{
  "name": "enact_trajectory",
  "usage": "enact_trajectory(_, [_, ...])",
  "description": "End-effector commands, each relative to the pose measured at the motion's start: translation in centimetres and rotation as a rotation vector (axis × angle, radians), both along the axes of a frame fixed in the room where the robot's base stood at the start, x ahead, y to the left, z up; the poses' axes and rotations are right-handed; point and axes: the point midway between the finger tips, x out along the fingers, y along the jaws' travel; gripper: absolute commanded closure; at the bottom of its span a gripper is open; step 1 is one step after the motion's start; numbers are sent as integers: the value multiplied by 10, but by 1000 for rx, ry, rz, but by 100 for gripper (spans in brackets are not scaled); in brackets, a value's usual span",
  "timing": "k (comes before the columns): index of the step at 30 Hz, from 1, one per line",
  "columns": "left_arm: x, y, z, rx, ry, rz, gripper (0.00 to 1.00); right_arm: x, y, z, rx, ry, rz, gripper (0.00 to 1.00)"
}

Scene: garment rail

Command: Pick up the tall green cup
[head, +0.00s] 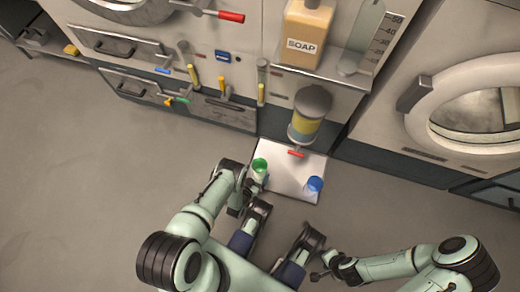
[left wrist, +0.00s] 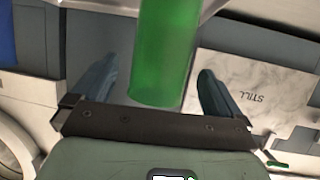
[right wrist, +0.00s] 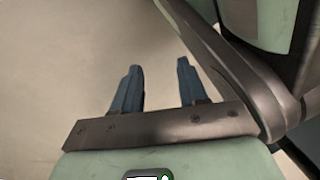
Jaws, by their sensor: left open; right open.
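The tall green cup (head: 259,168) stands at the left edge of the white board in the head view. In the left wrist view the green cup (left wrist: 164,55) fills the upper middle, between the two blue fingers. My left gripper (head: 249,187) is right at the cup, and in the left wrist view my left gripper (left wrist: 160,92) is open with a finger on each side of it. A gap shows between the cup and each finger. My right gripper (right wrist: 158,85) is open and empty over bare floor. In the head view it is low at the right of my base.
A blue cup (head: 314,185) stands on the right part of the white board (head: 288,180). A dispenser with a red tap (head: 296,153) hangs above the board's back. Machine fronts with handles and levers, and a soap bottle (head: 306,35), line the back. The floor at left is clear.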

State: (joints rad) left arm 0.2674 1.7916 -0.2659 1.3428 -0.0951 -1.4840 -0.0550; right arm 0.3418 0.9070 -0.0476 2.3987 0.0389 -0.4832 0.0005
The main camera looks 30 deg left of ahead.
Motion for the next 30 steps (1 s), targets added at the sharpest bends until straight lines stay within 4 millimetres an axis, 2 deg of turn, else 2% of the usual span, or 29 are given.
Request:
enact_trajectory(3, [14,2,-9,1,-3,0,0,-17,-2,-13,4,56,-6,57])
enact_trajectory(9, [36,4,-20,2,-4,-1,0,-44,-5,-26,10,147,-15,57])
enact_trajectory(13, [42,5,-22,2,-2,1,0,-52,-6,-27,12,171,-18,57])
enact_trajectory(19, [42,5,-22,2,-2,1,0,-52,-6,-27,12,172,-16,57])
enact_trajectory(20, [42,5,-22,1,-2,0,6,-52,-6,-27,12,171,-17,57])
enact_trajectory(21, [42,5,-22,1,-2,0,20,-52,-6,-27,12,171,-17,57])
enact_trajectory(24, [42,5,-22,1,-1,0,50,-52,-6,-27,12,171,-17,57])
enact_trajectory(30, [42,5,-22,1,-2,0,51,-51,-6,-27,12,169,-16,57])
